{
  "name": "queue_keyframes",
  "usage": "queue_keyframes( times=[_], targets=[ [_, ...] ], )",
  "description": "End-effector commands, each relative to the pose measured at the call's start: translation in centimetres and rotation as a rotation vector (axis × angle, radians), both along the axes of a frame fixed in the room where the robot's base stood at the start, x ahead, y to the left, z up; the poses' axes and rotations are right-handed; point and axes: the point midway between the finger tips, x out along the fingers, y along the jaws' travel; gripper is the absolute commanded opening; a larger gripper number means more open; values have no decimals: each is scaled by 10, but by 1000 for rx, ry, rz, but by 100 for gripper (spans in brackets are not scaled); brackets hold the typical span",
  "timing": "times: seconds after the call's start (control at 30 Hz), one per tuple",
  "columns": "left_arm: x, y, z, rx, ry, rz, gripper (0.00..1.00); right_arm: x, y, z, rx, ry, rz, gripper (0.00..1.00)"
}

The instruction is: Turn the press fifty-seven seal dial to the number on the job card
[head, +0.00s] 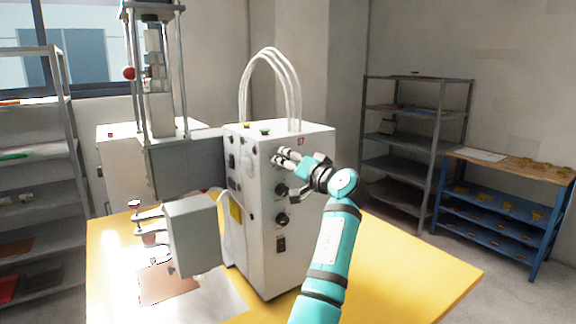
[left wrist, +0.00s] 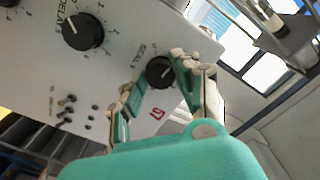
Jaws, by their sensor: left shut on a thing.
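The white press control box (head: 262,240) stands on the yellow table, with a red number label (head: 300,141) on top of its side face. In the left wrist view the black seal dial (left wrist: 160,72) sits beside the word SEAL and near the red 57 label (left wrist: 157,113). My left gripper (head: 281,157) is at the upper part of that face, its fingers on either side of the seal dial and closed on it; the fingers also show in the left wrist view (left wrist: 158,82). The dial's scale numbers are too small to read. My right gripper is not in view. I cannot make out a job card.
A delay dial (left wrist: 82,31) is beside the seal dial. Two more black dials (head: 281,219) show lower on the face. White hoses (head: 270,75) arch above the box. A grey shelf (head: 415,110) and blue shelf unit (head: 500,205) stand right. The table's right part is clear.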

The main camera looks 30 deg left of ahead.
Motion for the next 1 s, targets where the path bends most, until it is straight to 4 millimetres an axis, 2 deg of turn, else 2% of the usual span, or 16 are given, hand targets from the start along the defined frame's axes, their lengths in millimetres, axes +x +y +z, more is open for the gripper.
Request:
queue_keyframes(
  times=[0.03,0.2,0.57,0.67,1.0],
  targets=[
    [0,1,-1,-2,2,3,32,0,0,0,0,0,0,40],
    [0,1,-1,-2,2,2,54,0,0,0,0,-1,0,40],
    [-2,-6,0,0,1,-1,54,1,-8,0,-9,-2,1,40],
    [-7,-19,-1,-1,1,-3,54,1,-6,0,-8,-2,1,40],
    [-35,-84,-1,-3,1,-2,54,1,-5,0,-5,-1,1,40]
  ],
)
